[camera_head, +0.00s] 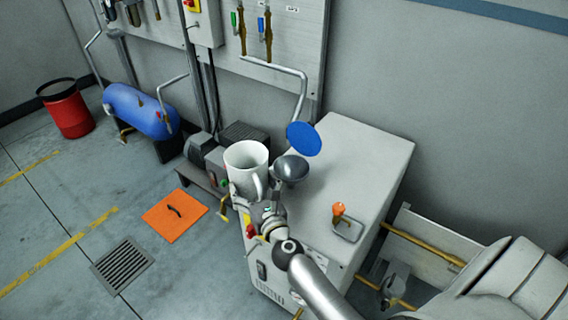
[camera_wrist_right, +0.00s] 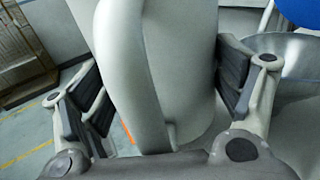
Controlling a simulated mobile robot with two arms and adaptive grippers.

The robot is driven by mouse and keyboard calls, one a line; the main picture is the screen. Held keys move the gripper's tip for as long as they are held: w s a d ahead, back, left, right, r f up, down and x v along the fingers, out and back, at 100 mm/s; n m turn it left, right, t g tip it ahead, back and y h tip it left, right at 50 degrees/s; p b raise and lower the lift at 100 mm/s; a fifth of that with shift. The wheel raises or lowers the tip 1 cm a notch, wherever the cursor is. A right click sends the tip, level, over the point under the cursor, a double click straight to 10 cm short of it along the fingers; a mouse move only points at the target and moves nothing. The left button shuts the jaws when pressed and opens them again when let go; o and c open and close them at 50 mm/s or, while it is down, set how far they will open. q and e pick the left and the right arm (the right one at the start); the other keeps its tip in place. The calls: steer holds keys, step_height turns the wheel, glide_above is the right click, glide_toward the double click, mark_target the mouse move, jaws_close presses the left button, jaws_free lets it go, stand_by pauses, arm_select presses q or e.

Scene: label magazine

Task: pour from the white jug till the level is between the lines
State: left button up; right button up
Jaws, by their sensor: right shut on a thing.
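The white jug (camera_head: 246,163) is upright, with its open mouth facing up and its handle towards me. My right gripper (camera_head: 264,205) is shut on the jug. In the right wrist view the dark finger pads of the gripper (camera_wrist_right: 162,95) press on both sides of the jug body (camera_wrist_right: 185,70), with the jug's handle (camera_wrist_right: 122,75) between them. A grey metal funnel (camera_head: 291,169) is close to the right of the jug; its rim also shows in the right wrist view (camera_wrist_right: 290,55). I cannot see the jug's contents, a level or any lines. My left gripper is out of view.
A blue disc (camera_head: 303,139) on a bent pipe is just above the funnel. An orange knob (camera_head: 339,209) is on the cabinet top. An orange floor plate (camera_head: 174,212) and a blue tank (camera_head: 140,111) are left.

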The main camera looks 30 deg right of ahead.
mark_target(262, 170)
steer(key=shift+r, duration=0.15)
steer(key=shift+s+d+f+m+b, duration=0.15)
steer(key=shift+m+b, duration=0.1)
steer(key=shift+m, duration=0.25)
steer(key=shift+w+d+f+m+b, duration=0.1)
steer(key=shift+m+b, duration=0.15)
steer(key=shift+m, duration=0.25)
steer(key=shift+r+m+p, duration=0.3)
steer(key=shift+r+p, duration=0.4)
steer(key=shift+r, duration=0.1)
steer(key=shift+s+d+r+m+p, duration=0.1)
steer(key=shift+d+r+m+p, duration=0.15)
steer(key=shift+r+m+p, duration=0.65)
steer(key=shift+d+r, duration=0.1)
steer(key=shift+s+d+r+m+p, duration=0.1)
steer(key=shift+d+r+m+p, duration=0.3)
steer(key=shift+r+m, duration=0.3)
steer(key=shift+d+r+m+p, duration=0.35)
steer(key=shift+r+m, duration=0.15)
steer(key=shift+m, duration=0.3)
steer(key=shift+f+m, duration=0.2)
steer(key=shift+m, duration=0.3)
steer(key=shift+m+b, duration=0.3)
steer(key=shift+m, duration=0.1)
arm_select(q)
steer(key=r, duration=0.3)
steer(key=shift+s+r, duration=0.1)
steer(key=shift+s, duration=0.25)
arm_select(e)
steer(key=shift+r, duration=0.1)
